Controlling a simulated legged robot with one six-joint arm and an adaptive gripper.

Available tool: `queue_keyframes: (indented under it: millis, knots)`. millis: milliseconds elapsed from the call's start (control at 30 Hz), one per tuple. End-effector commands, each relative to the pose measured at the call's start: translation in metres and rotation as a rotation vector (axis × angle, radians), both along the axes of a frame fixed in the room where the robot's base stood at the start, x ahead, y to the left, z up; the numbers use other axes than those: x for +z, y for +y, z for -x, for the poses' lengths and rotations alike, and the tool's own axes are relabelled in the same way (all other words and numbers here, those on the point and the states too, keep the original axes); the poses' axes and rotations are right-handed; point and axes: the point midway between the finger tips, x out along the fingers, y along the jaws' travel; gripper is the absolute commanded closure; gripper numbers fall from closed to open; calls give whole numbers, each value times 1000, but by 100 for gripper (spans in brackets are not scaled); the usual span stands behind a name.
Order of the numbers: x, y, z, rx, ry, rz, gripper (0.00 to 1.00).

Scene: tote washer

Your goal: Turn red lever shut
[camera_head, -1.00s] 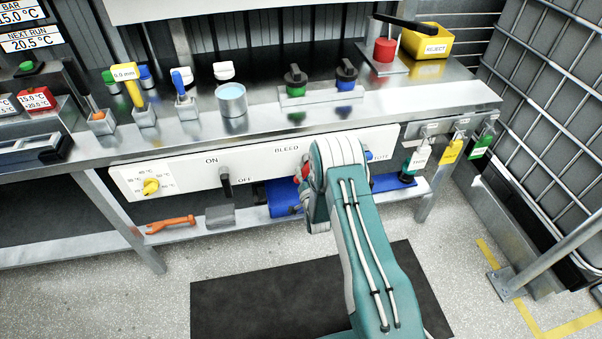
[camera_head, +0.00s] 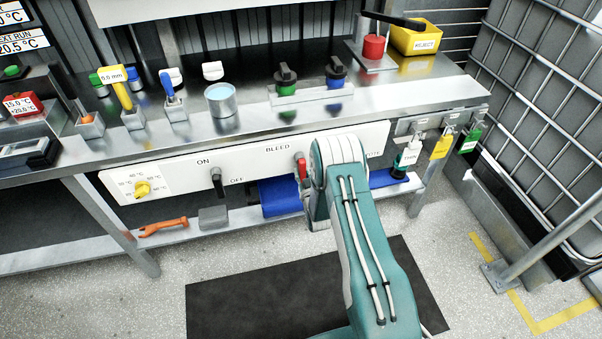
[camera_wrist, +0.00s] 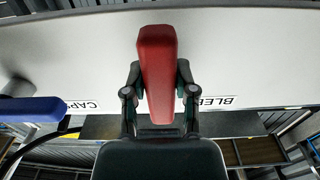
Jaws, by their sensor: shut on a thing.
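The red lever (camera_head: 301,167) shows in the head view just left of my arm's end, on the white panel (camera_head: 246,168) near the BLEED label. In the wrist view the red lever (camera_wrist: 157,45) stands upright in the picture, its body between the two dark fingers of my gripper (camera_wrist: 158,76). My gripper is shut on the lever, with one finger on each side. In the head view my arm's end hides the gripper and part of the panel to the right of the lever.
A black ON/OFF lever (camera_head: 217,182) and a yellow knob (camera_head: 142,188) sit farther left on the panel. A blue handle (camera_wrist: 30,109) shows left of my gripper in the wrist view. An orange wrench (camera_head: 162,227) lies on the lower shelf.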

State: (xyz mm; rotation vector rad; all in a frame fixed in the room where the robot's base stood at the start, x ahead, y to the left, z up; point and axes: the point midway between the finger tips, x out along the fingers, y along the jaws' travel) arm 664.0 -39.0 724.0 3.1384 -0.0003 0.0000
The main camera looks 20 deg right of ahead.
Motion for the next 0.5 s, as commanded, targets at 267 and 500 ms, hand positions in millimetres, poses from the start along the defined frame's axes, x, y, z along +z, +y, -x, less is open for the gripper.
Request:
queue_keyframes:
  millis: [267,500]
  knots:
    - [-3,0,1,1,8,15,100]
    - [-3,0,1,1,8,14,46]
